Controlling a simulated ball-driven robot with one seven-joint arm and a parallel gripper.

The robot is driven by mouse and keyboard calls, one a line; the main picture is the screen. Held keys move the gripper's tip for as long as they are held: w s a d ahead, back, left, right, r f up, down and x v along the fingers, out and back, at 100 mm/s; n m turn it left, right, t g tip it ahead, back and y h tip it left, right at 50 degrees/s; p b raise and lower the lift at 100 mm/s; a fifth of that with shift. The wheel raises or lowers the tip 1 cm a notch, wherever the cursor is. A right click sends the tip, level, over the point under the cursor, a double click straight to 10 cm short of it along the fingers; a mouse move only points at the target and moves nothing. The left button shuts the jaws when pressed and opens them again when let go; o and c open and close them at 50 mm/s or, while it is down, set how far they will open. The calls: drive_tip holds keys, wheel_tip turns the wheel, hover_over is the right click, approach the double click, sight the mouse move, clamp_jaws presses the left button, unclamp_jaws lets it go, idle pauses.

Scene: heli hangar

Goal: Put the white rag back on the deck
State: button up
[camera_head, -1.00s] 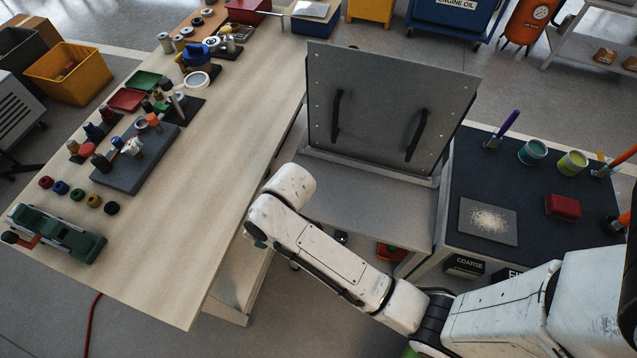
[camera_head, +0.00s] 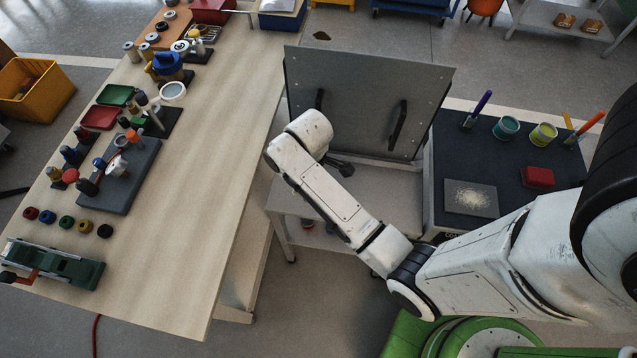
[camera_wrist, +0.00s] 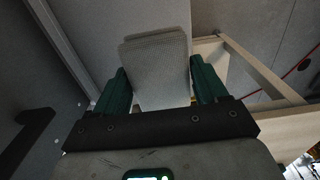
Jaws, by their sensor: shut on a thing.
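The white rag (camera_wrist: 155,72) shows in the wrist view as a pale, ribbed, folded piece between the two green fingers of my gripper (camera_wrist: 163,84). My gripper is shut on it. In the head view the rag is hidden, and the end of my arm covers most of the gripper; a dark part shows just below it. My arm's end is in front of a grey stand with an upright grey panel (camera_head: 365,85) and a flat grey top (camera_head: 385,190). I cannot tell whether this flat top is the deck.
A long wooden bench (camera_head: 225,140) with jars, trays and tools stands at left. A dark-topped table (camera_head: 470,150) at right bears cups, a red block (camera_head: 538,177) and a speckled plate (camera_head: 470,198). Two dark handles stick out from the panel.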

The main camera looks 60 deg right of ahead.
drive_tip(key=d+f, duration=0.3)
drive_tip(key=shift+f, duration=0.3)
drive_tip(key=shift+s+d+f, duration=0.15)
drive_tip(key=shift+f, duration=1.6)
drive_tip(key=o, duration=0.9)
drive_tip(key=shift+r, duration=0.1)
wheel_tip(320, 180, up, 11)
drive_tip(key=shift+r, duration=0.15)
drive_tip(key=shift+s+a+r, duration=0.1)
drive_tip(key=shift+a+r, duration=0.05)
drive_tip(key=shift+a, duration=0.05)
drive_tip(key=s+a+r+m, duration=0.1)
drive_tip(key=s+a, duration=0.2)
drive_tip(key=s, duration=0.1)
drive_tip(key=s+a+r+m, duration=0.1)
drive_tip(key=s+a+m, duration=0.1)
drive_tip(key=s+a, duration=0.2)
drive_tip(key=s+a+m+t, duration=0.1)
drive_tip(key=s+a, duration=0.3)
drive_tip(key=s, duration=0.1)
drive_tip(key=shift+s+r+m, duration=0.2)
drive_tip(key=shift+r+m, duration=0.2)
